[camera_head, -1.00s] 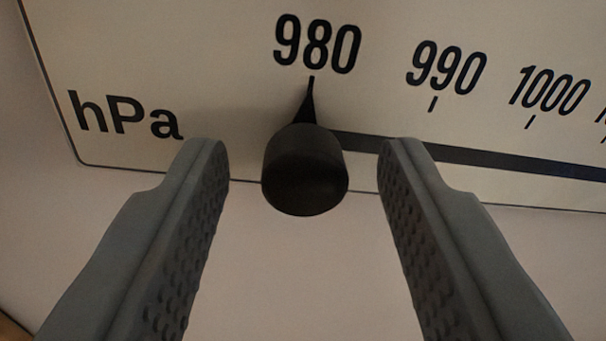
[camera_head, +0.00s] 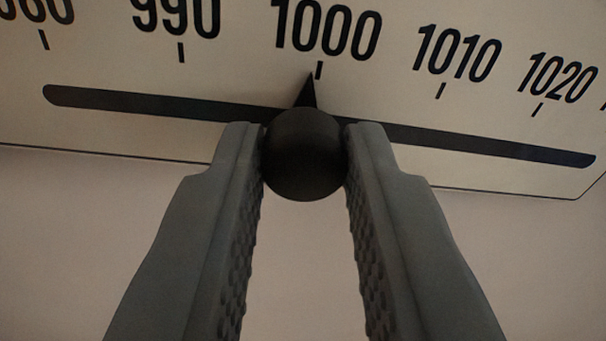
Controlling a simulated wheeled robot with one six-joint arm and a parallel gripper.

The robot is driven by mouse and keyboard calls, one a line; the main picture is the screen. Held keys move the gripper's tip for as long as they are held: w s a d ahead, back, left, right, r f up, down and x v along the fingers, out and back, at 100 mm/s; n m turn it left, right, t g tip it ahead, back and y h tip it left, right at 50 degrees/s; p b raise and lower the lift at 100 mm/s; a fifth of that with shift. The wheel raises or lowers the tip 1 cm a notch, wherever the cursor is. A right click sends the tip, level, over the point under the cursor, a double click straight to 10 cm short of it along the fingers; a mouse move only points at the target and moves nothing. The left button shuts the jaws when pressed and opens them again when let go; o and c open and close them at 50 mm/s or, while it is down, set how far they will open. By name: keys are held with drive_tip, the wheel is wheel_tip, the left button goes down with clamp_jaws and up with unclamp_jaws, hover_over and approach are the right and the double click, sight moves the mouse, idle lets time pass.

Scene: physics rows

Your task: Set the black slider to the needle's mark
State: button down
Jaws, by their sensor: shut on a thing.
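The black slider (camera_head: 304,160) is a round knob with a pointed tip, sitting on a dark slot (camera_head: 130,102) in a cream scale plate (camera_head: 90,60). Its tip points up at the tick under 1000 and lies very slightly left of that tick. My gripper (camera_head: 304,140) is shut on the slider, one finger on each side of the knob. No separate needle shows in this view.
Below the plate is a plain pale surface (camera_head: 80,240), clear of objects.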

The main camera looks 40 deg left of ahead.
drive_tip(key=shift+w+d, duration=0.1)
drive_tip(key=c, duration=1.2)
unclamp_jaws()
drive_tip(key=shift+c, duration=0.2)
drive_tip(key=v, duration=1.7)
drive_tip(key=shift+d, duration=0.15)
